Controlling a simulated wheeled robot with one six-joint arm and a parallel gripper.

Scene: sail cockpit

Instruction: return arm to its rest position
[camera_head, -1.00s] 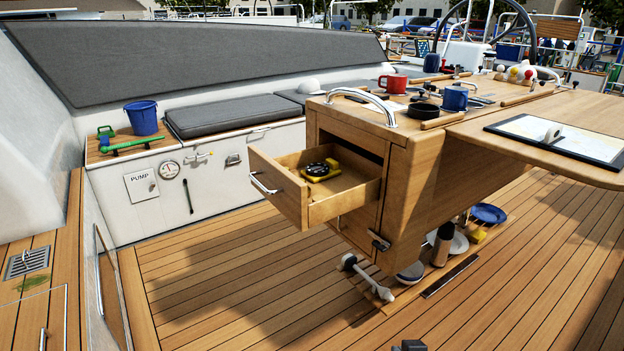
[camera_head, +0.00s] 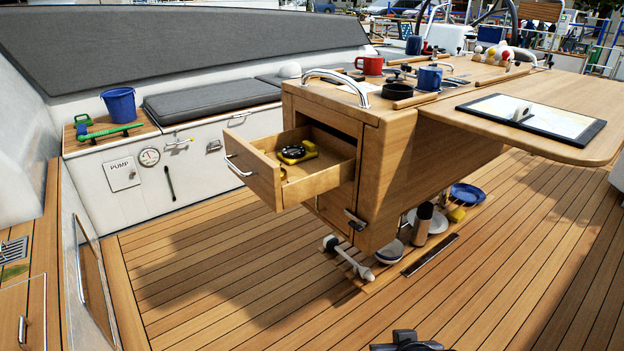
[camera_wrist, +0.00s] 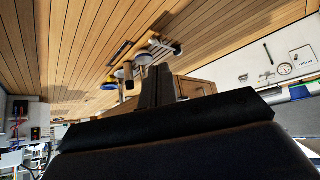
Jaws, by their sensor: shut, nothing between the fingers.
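My gripper (camera_wrist: 158,72) shows in the wrist view as dark fingers closed together beyond the dark wrist body. Nothing is held between them. In the head view a dark part of my arm (camera_head: 408,342) shows at the bottom edge, over the deck and in front of the wooden console (camera_head: 400,165). The rest of my arm is out of that view. No object touches the fingers in the wrist view, which looks at the scene upside down.
The console's drawer (camera_head: 300,180) stands open with a yellow and black device (camera_head: 297,153) inside. A hinged table leaf (camera_head: 520,140) juts out at right. Plates and a cylinder (camera_head: 423,222) stand under the console. The deck planks (camera_head: 250,300) in front are clear.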

